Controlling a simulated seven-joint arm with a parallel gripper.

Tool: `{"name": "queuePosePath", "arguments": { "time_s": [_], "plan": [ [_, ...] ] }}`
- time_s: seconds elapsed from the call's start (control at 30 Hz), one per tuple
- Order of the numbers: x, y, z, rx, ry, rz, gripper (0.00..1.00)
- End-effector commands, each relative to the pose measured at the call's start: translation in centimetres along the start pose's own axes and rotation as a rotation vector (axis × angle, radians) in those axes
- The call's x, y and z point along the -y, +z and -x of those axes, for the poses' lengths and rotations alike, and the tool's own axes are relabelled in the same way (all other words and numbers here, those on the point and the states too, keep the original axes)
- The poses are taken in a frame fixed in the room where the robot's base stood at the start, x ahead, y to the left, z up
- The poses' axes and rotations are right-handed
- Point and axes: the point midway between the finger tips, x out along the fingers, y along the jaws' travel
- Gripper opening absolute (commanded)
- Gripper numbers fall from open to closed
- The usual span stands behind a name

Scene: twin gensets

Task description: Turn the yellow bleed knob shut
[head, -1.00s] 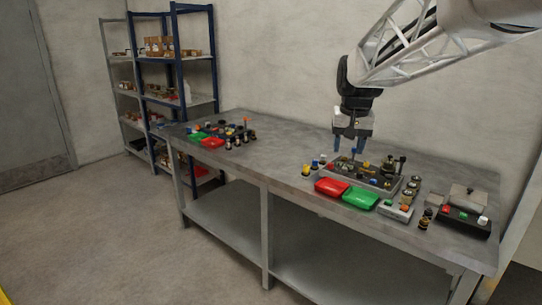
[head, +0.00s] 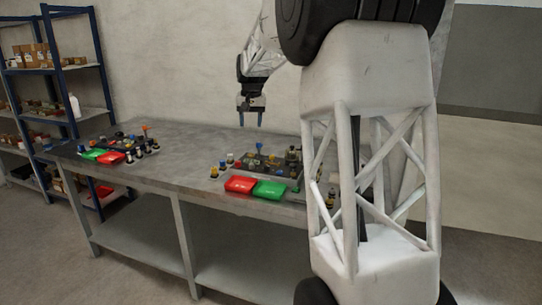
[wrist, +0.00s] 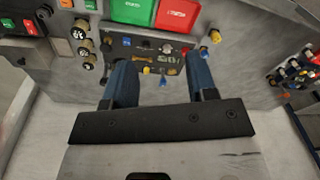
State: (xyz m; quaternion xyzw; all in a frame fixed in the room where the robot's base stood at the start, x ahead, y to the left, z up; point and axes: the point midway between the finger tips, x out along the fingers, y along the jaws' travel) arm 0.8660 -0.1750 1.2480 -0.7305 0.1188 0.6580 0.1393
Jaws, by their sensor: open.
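My gripper (head: 251,119) is open and empty, fingers pointing down, above the back of the nearer genset board (head: 248,170). In the wrist view the two blue fingers of my gripper (wrist: 158,66) stand apart over one edge of the board. A small yellow knob (wrist: 147,71) shows between the fingertips, beside a blue knob (wrist: 163,81).
A red tray (head: 240,185) and a green tray (head: 270,190) lie at the front of the board. A second board with parts (head: 125,143) stands at the table's left end. Bare tabletop (head: 185,150) lies between them. My arm hides the table's right end.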

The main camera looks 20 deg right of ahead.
Motion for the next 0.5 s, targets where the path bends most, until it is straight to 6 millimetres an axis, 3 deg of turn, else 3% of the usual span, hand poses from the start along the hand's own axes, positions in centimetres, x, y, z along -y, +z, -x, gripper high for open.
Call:
{"name": "queuePosePath", "arguments": {
  "time_s": [0.5],
  "plan": [
    [-2.6,-11.4,-5.4,0.027,-0.002,-0.074,0.52]
  ]
}}
